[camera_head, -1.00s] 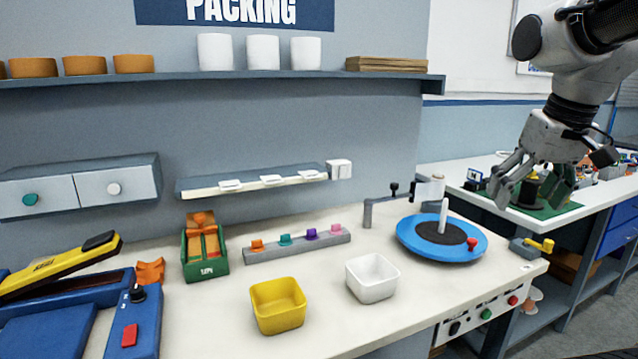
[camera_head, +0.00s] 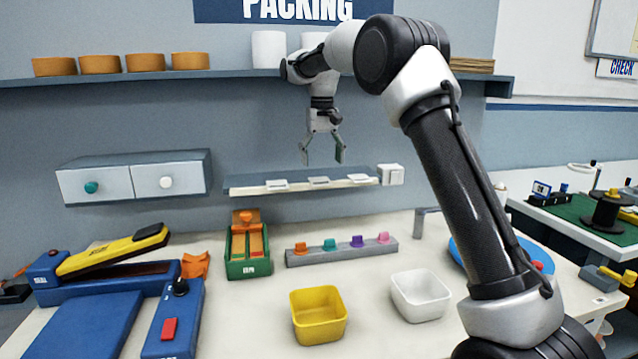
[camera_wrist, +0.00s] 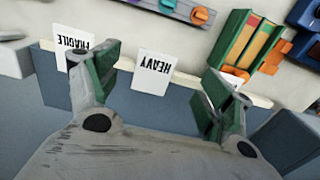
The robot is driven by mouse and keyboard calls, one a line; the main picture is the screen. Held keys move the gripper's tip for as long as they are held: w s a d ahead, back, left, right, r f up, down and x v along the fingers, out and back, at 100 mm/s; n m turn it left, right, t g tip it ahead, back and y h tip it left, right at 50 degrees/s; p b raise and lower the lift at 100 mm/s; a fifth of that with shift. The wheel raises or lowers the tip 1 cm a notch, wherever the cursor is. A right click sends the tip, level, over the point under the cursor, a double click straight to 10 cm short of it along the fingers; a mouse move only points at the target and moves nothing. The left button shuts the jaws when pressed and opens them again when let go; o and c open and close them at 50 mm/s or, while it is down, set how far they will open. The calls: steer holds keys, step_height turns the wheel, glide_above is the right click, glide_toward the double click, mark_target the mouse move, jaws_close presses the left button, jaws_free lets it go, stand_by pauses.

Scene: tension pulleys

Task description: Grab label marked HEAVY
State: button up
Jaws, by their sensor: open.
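The HEAVY label (camera_wrist: 153,72) is a white card with black print, upside down in the wrist view, between the fingers of my gripper (camera_wrist: 160,78). It appears to be the middle white card (camera_head: 318,181) on the wall ledge in the head view. The FRAGILE label (camera_wrist: 72,48) is left of it, partly covered by a finger. A third label (camera_wrist: 237,74) is mostly hidden behind the other finger. My gripper (camera_head: 322,158) is open and empty, pointing down above the ledge, apart from the cards.
The ledge (camera_head: 250,191) has a white box (camera_head: 390,174) at its right end. Drawers (camera_head: 132,178) hang to the left. Below are a green box (camera_head: 248,255), a grey rail of coloured pegs (camera_head: 340,250), a yellow bin (camera_head: 318,315) and a white bin (camera_head: 420,296).

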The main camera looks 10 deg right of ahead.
mark_target(322, 185)
steer(key=shift+d+f, duration=0.1)
steer(key=shift+f, duration=2.9)
steer(key=shift+f, duration=0.25)
steer(key=c, duration=0.8)
